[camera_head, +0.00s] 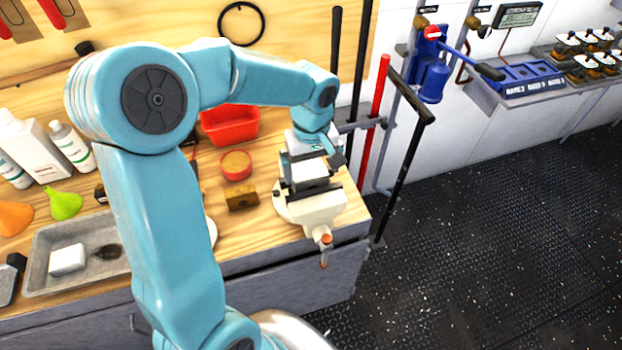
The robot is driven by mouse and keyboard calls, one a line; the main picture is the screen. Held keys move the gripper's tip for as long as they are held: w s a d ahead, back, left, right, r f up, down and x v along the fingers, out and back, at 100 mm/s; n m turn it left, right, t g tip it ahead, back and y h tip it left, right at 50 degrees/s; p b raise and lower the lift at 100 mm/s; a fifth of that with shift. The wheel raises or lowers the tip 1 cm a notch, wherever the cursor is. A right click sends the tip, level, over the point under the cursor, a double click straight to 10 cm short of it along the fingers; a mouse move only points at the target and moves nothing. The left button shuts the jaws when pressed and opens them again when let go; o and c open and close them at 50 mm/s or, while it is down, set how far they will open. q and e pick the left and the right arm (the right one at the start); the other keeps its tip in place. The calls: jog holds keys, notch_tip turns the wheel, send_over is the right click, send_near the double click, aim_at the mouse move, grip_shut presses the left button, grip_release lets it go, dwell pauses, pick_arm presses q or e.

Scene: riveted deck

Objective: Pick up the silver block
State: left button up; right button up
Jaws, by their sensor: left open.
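A pale silver-grey block (309,170) sits between the dark jaws of a bench vise (316,207) at the right end of the wooden workbench. My left arm arches over the bench from the left. My left gripper (320,150) is open, close above the vise and the block. Its fingers partly cover the vise's far side, and I cannot tell whether they touch the block. My right gripper is out of view.
A red bin (230,124), a round tin (236,165) and a brown block (241,195) lie left of the vise. A grey tray (40,277) holds a white block (67,260). Upright bars, including a red one (377,130), stand right of the vise.

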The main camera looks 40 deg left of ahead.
aim_at(310, 174)
pick_arm(q)
notch_tip(310, 174, down, 4)
jog(key=shift+a+f+p, duration=0.15)
jog(key=shift+f+p, duration=0.05)
jog(key=shift+p, duration=0.2)
jog(key=shift+s+r, duration=0.1)
jog(key=shift+s, duration=0.15)
jog(key=c, duration=1.1)
jog(key=shift+r, duration=0.1)
